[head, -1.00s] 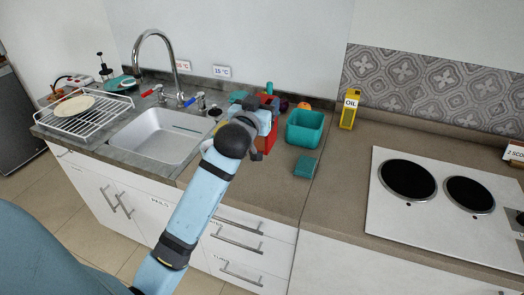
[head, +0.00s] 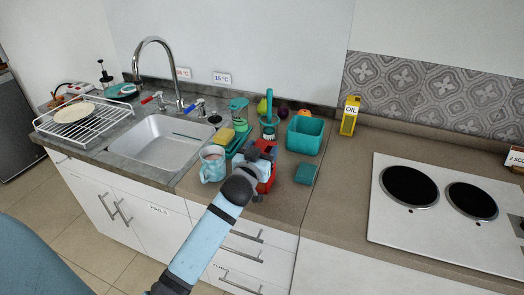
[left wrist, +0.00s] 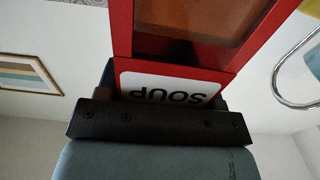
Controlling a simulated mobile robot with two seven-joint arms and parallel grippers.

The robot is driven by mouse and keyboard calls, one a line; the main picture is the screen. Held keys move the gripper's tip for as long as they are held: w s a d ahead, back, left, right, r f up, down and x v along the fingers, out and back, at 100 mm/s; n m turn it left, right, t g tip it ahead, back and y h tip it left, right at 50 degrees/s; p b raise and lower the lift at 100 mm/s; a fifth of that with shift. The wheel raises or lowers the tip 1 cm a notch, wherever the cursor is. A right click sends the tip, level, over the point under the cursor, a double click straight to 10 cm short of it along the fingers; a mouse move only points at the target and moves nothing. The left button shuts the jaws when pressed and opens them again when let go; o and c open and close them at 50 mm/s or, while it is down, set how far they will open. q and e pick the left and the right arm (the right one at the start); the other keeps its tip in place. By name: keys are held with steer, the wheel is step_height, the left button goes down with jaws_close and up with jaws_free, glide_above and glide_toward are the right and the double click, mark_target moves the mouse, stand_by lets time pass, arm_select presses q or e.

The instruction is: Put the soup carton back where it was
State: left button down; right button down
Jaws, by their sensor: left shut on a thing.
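The red soup carton (left wrist: 225,62) fills the top of the left wrist view, with its white SOUP label upside down there and partly covered by the gripper. My left gripper (head: 262,152) is shut on it. In the head view the carton (head: 266,184) shows as red parts around the gripper, over the counter left of the teal bin. I cannot tell whether its base touches the counter. My right gripper is not in view.
A patterned mug (head: 212,165) and a yellow sponge (head: 226,136) stand left of the gripper. A teal brush (head: 269,125), fruit, a teal bin (head: 304,136) and a flat teal box (head: 305,174) stand behind and right. The oil bottle (head: 349,116) is farther right; counter before the hob is clear.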

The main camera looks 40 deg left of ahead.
arm_select(q)
steer(key=shift+f, duration=0.1)
steer(key=shift+c, duration=1.3)
jaws_free()
steer(key=v, duration=1.2)
steer(key=s+d+f+m+g+h, duration=0.1)
steer(key=s+d+f+g+h, duration=0.1)
steer(key=s+d+f, duration=0.3)
steer(key=s+d+f+m+g+h, duration=0.2)
steer(key=s+d+f+h, duration=0.1)
steer(key=f, duration=0.9)
steer(key=s+d+f+m+g+h, duration=0.2)
steer(key=s+d+f, duration=0.4)
steer(key=f, duration=0.3)
steer(key=shift+s+d+f+g+h+b, duration=0.25)
steer(key=shift+s+d+g+h+b, duration=0.05)
steer(key=shift+s+d+b, duration=0.15)
